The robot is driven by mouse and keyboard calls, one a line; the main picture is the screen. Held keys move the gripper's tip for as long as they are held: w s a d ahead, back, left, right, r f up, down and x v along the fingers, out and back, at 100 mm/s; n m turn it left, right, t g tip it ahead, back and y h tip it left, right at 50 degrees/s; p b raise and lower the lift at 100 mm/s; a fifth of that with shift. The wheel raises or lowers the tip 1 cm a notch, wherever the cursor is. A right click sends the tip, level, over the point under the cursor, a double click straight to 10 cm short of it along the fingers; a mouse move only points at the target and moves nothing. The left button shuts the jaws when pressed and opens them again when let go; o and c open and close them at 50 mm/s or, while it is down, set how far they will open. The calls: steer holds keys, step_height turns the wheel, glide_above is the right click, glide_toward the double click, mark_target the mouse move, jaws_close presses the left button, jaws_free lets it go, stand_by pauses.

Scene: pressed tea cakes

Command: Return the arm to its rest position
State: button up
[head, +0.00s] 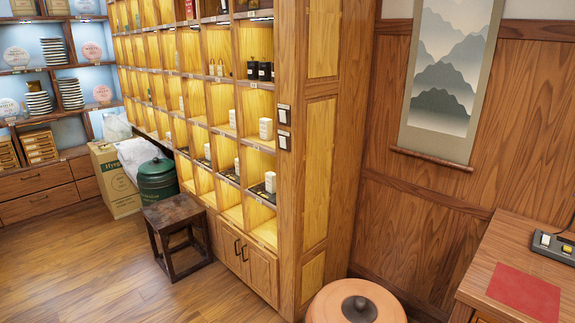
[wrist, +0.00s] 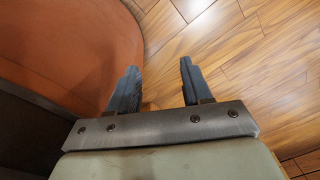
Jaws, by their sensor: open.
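My gripper (wrist: 157,88) shows in the wrist view with its two dark fingers apart and nothing between them. It points down over the wooden floor (wrist: 230,50). A large orange-brown rounded surface lies to the left of the fingers in the wrist view; I cannot tell whether the left finger is close to it. My arm and gripper do not show in the head view.
A lit wooden shelf unit (head: 290,170) holds small boxes and jars. A dark stool (head: 180,215) and a green canister (head: 157,180) stand before it. A round terracotta-coloured lidded vessel (head: 325,305) is at the bottom. A wooden counter (head: 490,260) with a red mat (head: 525,290) is at right.

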steer(key=s+d+m+g, duration=0.1)
steer(key=s+d, duration=0.3)
steer(key=s, duration=0.8)
steer(key=s+d+f+g, duration=0.1)
steer(key=s+d+g, duration=0.2)
steer(key=s, duration=0.9)
steer(key=s+d+f+m+g, duration=0.1)
steer(key=s+d+g, duration=0.2)
steer(key=s+d, duration=0.4)
steer(key=s, duration=0.5)
steer(key=shift+d+f+m+h, duration=0.25)
steer(key=shift+m+h, duration=0.05)
steer(key=shift+h, duration=0.1)
